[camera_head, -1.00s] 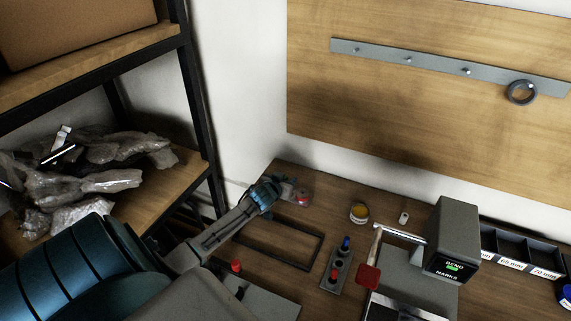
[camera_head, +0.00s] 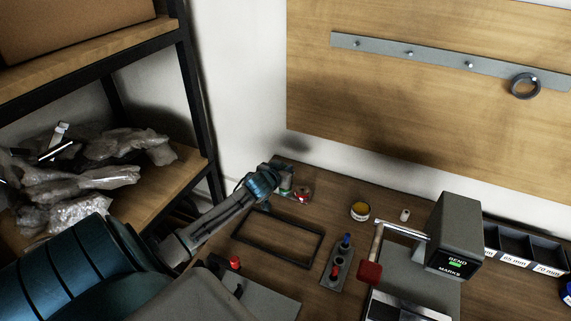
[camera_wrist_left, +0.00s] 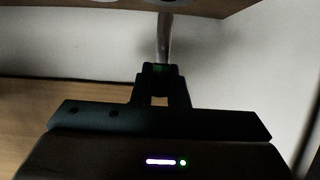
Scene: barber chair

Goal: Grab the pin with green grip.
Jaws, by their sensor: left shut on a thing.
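My left gripper (camera_head: 276,181) is at the back left corner of the workbench, beside a small holder (camera_head: 302,196) with a red item in it. In the left wrist view the fingers (camera_wrist_left: 161,82) are shut on the pin with green grip. Its green part (camera_wrist_left: 160,68) shows between the fingers, and its grey metal shaft (camera_wrist_left: 165,38) stands out beyond them. In the head view the pin is mostly hidden by the gripper. My right gripper is out of view.
A black rectangular frame (camera_head: 317,250) lies on the bench. Metal shelving (camera_head: 190,90) stands at the left.

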